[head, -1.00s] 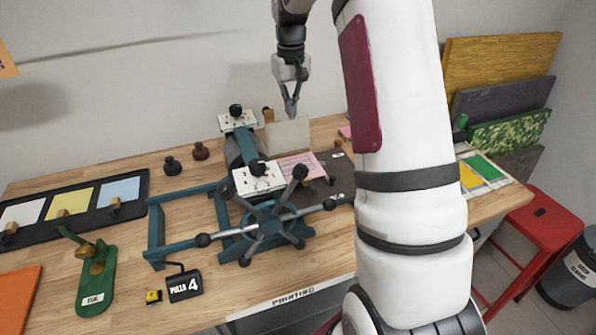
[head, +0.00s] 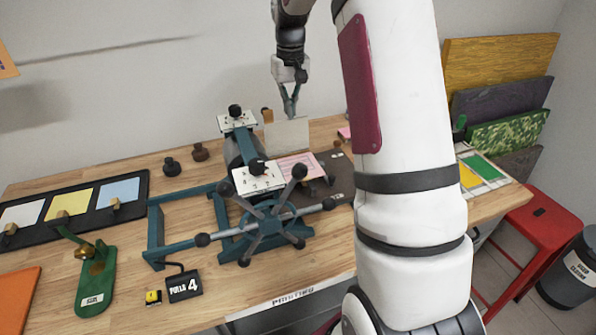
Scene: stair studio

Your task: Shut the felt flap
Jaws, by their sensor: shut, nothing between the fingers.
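The felt flap (head: 287,134) is the pale upright panel behind the printing press (head: 265,222), standing raised near the back of the bench. Its lower edge is by a pink printed sheet (head: 299,167) on a dark bed (head: 334,180). My gripper (head: 289,117) is shut and empty, pointing down at the flap's top edge. I cannot tell whether the fingertips touch the flap or are just behind it. My arm hides the right part of the bed.
The press's star wheel (head: 268,222) and its dark-knobbed spokes stand in front of the flap. Two dark knobs (head: 172,166) stand on the bench to the left. A sign reading "PULLS 4" (head: 185,286) and a green bell stand (head: 96,280) are at the front left.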

